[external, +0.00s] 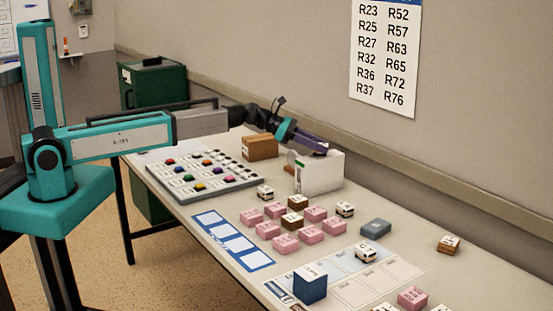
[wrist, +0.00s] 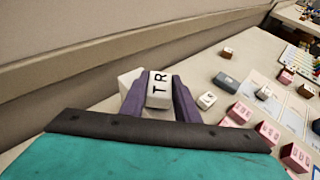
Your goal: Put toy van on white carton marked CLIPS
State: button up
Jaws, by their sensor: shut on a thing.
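My gripper (external: 317,147) is over the top of a white carton (external: 322,174) with a green stripe on its left edge; no CLIPS marking is legible on it. A pale surface, seemingly the carton (wrist: 128,78), shows behind the left finger. The fingers hide most of the van in the external view. I cannot tell whether the van touches the carton.
A brown box (external: 260,147) stands left of the carton, near a board with coloured buttons (external: 203,175). A blue box (external: 310,286) is near the front edge. The wall runs close behind.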

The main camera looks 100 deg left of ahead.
jog(key=shift+f, duration=0.25)
jog(key=shift+f, duration=0.1)
jog(key=o, duration=1)
jog(key=shift+b+v, duration=0.85)
jog(key=shift+v, duration=5.2)
jog(key=shift+w, duration=0.1)
